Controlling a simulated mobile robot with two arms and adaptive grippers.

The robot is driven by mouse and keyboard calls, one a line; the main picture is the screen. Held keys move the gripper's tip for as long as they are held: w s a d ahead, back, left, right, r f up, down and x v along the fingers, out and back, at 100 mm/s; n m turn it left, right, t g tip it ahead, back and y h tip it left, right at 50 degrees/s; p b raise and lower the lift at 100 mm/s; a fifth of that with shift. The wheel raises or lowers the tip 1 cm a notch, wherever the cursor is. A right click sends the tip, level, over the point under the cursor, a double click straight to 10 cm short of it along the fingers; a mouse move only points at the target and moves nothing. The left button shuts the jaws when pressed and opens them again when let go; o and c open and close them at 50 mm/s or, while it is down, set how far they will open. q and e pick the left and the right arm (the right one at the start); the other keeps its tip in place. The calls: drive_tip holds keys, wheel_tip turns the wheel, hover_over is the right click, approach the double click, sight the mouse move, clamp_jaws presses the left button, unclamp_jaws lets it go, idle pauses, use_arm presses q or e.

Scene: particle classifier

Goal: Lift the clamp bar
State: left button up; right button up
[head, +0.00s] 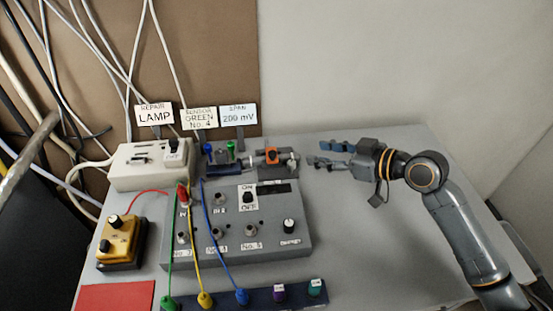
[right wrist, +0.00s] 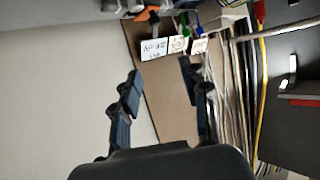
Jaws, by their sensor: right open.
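A small fixture with an orange part (head: 271,155) and a short grey bar (head: 259,160) stands at the back middle of the grey table. I cannot tell for sure which piece is the clamp bar. Left of it are a blue and a green post (head: 230,151) above a dark blue base. My right gripper (head: 326,155) is open and empty, to the right of the fixture with its fingers towards it and a gap between. In the right wrist view the open fingers (right wrist: 162,80) frame bare wall and board; an orange part (right wrist: 148,16) shows beyond. My left gripper is not in view.
A grey control box (head: 270,235) with knobs fills the middle of the table (head: 365,240). A white lamp box (head: 140,168), a yellow box (head: 118,240) and a red sheet (head: 115,297) are left. Cables plug into a dark strip (head: 260,300) in front. The table's right side is mostly clear.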

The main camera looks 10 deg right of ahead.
wheel_tip(320, 180, down, 2)
drive_tip(key=b, duration=0.1)
approach(273, 153)
drive_tip(key=x, duration=0.8)
drive_tip(key=shift+f, duration=0.1)
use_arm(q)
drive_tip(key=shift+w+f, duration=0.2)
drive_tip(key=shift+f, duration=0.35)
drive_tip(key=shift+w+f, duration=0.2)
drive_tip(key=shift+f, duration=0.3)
use_arm(e)
clamp_jaws()
